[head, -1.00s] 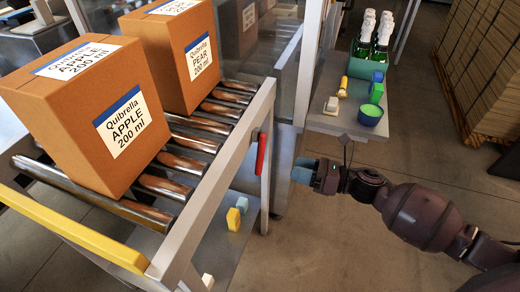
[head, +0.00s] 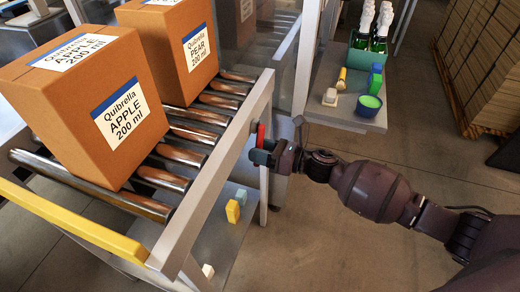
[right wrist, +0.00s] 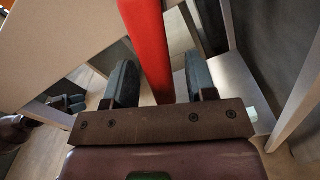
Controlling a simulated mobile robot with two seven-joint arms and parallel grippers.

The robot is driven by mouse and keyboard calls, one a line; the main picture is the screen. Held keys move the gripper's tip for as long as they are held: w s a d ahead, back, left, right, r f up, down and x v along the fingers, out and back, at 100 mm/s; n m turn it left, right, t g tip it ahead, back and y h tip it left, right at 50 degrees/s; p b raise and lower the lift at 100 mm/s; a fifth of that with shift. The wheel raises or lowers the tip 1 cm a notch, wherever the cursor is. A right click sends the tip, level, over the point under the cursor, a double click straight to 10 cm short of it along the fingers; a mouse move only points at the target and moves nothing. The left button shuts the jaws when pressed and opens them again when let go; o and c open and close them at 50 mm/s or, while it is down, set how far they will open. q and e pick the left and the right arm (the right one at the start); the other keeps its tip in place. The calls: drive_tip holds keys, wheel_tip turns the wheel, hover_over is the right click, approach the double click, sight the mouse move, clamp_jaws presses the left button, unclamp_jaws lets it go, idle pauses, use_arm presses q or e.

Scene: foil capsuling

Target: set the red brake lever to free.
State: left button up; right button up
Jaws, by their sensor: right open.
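The red brake lever (head: 260,135) is on the right side rail of the roller cart, its lower part hidden by my right gripper in the head view. My right gripper (head: 264,157) is at the lever's lower end. In the right wrist view the red lever (right wrist: 150,45) comes down between the two open fingers of my right gripper (right wrist: 162,85), with a gap visible on each side.
The roller cart (head: 215,165) carries two cartons, APPLE (head: 95,105) and PEAR (head: 175,50). A side shelf (head: 330,112) with bottles and a green-filled bowl (head: 369,105) stands behind my right arm.

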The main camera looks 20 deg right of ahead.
drive_tip(key=shift+a, duration=0.1)
drive_tip(key=shift+c, duration=0.5)
clamp_jaws()
